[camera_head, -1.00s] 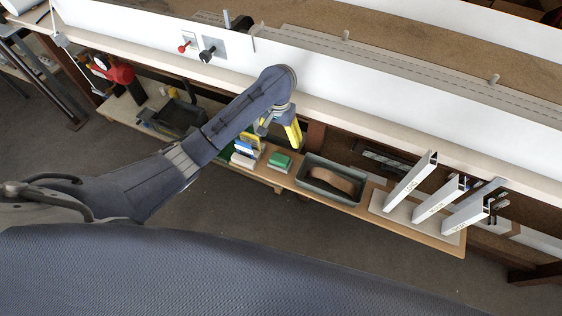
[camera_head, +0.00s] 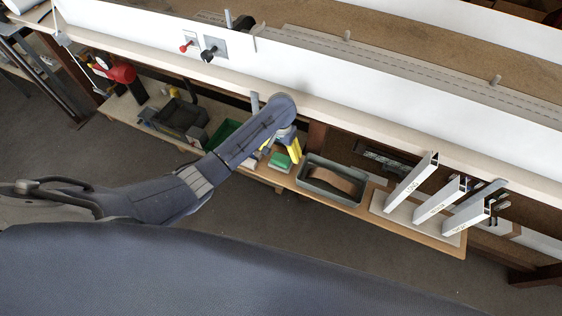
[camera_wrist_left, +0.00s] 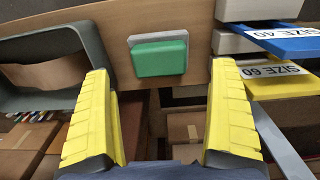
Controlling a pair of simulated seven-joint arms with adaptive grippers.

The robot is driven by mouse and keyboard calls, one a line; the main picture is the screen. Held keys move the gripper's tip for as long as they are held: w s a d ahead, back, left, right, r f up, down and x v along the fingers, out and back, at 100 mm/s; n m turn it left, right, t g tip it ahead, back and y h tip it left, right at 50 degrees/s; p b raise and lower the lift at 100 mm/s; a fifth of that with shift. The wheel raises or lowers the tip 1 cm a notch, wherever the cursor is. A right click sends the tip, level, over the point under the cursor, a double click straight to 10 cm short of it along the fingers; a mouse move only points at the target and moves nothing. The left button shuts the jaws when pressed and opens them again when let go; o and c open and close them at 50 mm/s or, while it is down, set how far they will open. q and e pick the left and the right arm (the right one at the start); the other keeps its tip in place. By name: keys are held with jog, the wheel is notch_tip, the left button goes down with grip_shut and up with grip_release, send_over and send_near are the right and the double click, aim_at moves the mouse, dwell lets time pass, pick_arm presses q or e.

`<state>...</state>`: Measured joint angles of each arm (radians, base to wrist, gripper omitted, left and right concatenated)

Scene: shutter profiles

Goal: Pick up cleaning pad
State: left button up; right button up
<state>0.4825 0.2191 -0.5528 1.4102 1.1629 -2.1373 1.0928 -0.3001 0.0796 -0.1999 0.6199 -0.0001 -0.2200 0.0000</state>
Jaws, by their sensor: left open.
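The cleaning pad is a green block on a pale grey base (camera_head: 281,160), lying on the wooden lower shelf. In the left wrist view the cleaning pad (camera_wrist_left: 159,57) lies ahead between my fingertips, apart from both. My left gripper (camera_head: 293,149) has yellow fingers and is just above and beside the pad in the head view. In the left wrist view my left gripper (camera_wrist_left: 162,72) is wide open and empty. My arm and fingers hide part of the shelf around the pad. My right gripper is not in view.
A grey tray (camera_head: 352,201) with a brown strip stands right of the pad. White profiles (camera_head: 412,185) lie farther right. Blocks marked SIZE 40 (camera_wrist_left: 285,38) and SIZE 60 (camera_wrist_left: 275,72) are close to the pad. The workbench edge (camera_head: 375,132) runs above the shelf.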

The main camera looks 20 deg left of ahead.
aim_at(281, 158)
pick_arm(q)
jog(key=shift+s+f, duration=0.1)
jog(key=shift+f, duration=2.7)
jog(key=c, duration=1.3)
jog(key=shift+r, duration=10)
